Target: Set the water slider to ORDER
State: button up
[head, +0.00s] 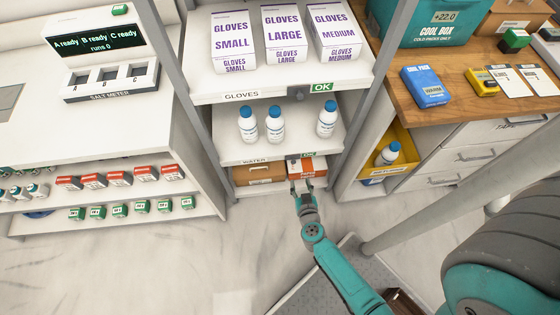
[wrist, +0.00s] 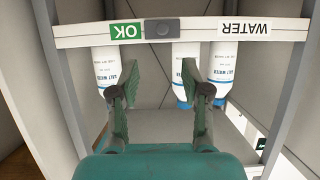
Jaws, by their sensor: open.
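The water shelf's front rail (wrist: 195,30) crosses the top of the wrist view, which is upside down. It carries a WATER label (wrist: 244,28), a green OK plate (wrist: 127,31) and a dark slider knob (wrist: 163,29) beside that plate. The slider shows OK; no ORDER word is visible. My gripper (wrist: 160,78) is open and empty, its fingers spread to either side of the knob's line, seemingly short of the rail. In the head view, my gripper (head: 305,186) is at the lower shelf's front, below the water rail's OK plate (head: 308,155). The water knob is hard to make out there.
Salt water bottles (head: 273,125) stand on the water shelf, just behind the rail. Above, the gloves rail has its own knob (head: 297,95) and OK plate. Boxes (head: 260,174) sit on the shelf below. Shelf posts (head: 367,80) flank the space; a yellow bin (head: 402,141) is at right.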

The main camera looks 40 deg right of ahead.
aim_at(294, 163)
jog(key=x, duration=1.1)
jog(key=shift+w+f, duration=0.2)
jog(key=shift+w, duration=0.2)
grip_shut()
